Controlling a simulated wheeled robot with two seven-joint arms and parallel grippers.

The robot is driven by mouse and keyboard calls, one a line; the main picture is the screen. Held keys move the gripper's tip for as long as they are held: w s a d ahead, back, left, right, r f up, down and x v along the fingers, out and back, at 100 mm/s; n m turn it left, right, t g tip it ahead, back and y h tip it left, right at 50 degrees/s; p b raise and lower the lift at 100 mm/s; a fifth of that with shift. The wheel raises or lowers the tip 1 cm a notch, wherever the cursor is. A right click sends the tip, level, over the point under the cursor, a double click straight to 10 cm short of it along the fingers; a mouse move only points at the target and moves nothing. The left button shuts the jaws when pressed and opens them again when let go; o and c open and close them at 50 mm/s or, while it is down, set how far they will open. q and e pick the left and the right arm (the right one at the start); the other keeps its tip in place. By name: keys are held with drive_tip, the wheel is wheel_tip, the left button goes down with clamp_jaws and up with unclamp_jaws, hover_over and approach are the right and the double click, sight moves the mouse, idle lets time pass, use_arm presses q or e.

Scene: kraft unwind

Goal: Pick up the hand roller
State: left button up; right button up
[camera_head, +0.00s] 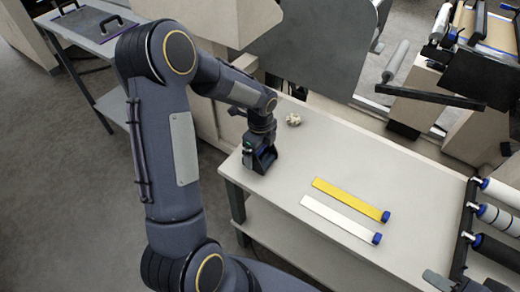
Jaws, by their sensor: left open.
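My left gripper (264,161) is open, pointing down at the left end of the light work table (330,165). Its dark fingers are low, close to the tabletop. I cannot make out a hand roller clearly; anything between or behind the fingers is hidden by the gripper. A rack (463,230) at the right edge holds rollers: a white one (503,192), a banded one (497,218) and a black one (495,252).
A yellow strip (345,198) and a white strip (338,218), each with a blue end, lie mid-table. A small crumpled pale piece (293,119) lies behind my gripper. Machine panels (325,45) stand along the back. A side table (85,27) is at top left.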

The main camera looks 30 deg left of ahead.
use_arm(q)
drive_tip(key=c, duration=1.1)
drive_tip(key=shift+r, duration=0.1)
drive_tip(key=shift+r, duration=0.45)
wheel_tip(320, 180, up, 2)
drive_tip(key=shift+r, duration=0.2)
drive_tip(key=s+d+r, duration=0.1)
drive_tip(key=s+r, duration=0.2)
drive_tip(key=s, duration=0.1)
drive_tip(key=s+d+r+b, duration=0.1)
drive_tip(key=s+d+r, duration=0.1)
drive_tip(key=s, duration=0.3)
drive_tip(key=s+d+r+b, duration=0.1)
drive_tip(key=s+r, duration=0.3)
drive_tip(key=shift+s+d+r, duration=0.2)
drive_tip(key=shift+r, duration=0.1)
